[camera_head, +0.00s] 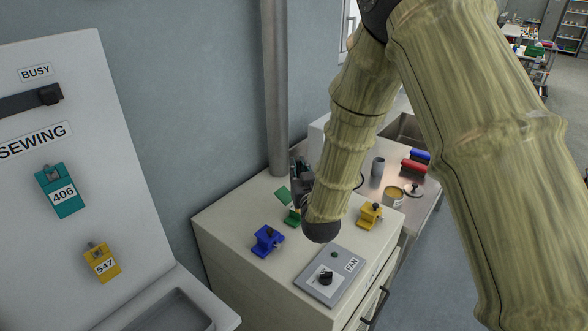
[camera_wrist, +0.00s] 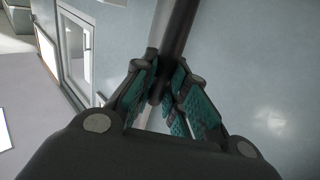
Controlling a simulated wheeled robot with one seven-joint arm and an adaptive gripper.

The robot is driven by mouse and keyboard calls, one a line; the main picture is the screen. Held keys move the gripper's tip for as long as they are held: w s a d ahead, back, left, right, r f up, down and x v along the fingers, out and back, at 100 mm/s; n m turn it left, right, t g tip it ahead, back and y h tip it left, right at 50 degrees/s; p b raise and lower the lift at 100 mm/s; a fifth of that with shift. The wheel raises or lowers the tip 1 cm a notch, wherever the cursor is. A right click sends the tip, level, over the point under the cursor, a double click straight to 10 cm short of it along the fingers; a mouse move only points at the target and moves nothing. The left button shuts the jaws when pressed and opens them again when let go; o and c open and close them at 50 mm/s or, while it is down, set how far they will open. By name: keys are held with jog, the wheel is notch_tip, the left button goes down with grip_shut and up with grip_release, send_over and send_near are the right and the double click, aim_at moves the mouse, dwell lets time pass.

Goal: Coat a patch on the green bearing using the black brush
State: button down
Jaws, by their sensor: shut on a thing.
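The green bearing (camera_head: 292,216) sits on the cream cabinet top, with a green flap-like piece (camera_head: 283,195) just above it. My gripper (camera_head: 300,172) is by the bearing's far right side in the head view, largely hidden behind my arm. In the wrist view its teal-padded fingers (camera_wrist: 162,85) are closed on a thin dark piece that I take for the black brush. Its bristle end cannot be made out, and I cannot tell whether it touches the bearing.
A blue bearing (camera_head: 267,240) and a yellow bearing (camera_head: 369,215) flank the green one. A FAN switch panel (camera_head: 342,267) lies in front. A grey pole (camera_head: 275,90) rises behind.

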jog(key=shift+s+r, duration=0.1)
jog(key=shift+r, duration=0.05)
jog(key=shift+a+r+p, duration=0.2)
jog(key=shift+r+p, duration=0.6)
jog(key=shift+r, duration=1.1)
jog(key=shift+a+r+p, duration=0.2)
jog(key=shift+r+p, duration=0.55)
jog(key=shift+r, duration=1.15)
jog(key=shift+f, duration=0.15)
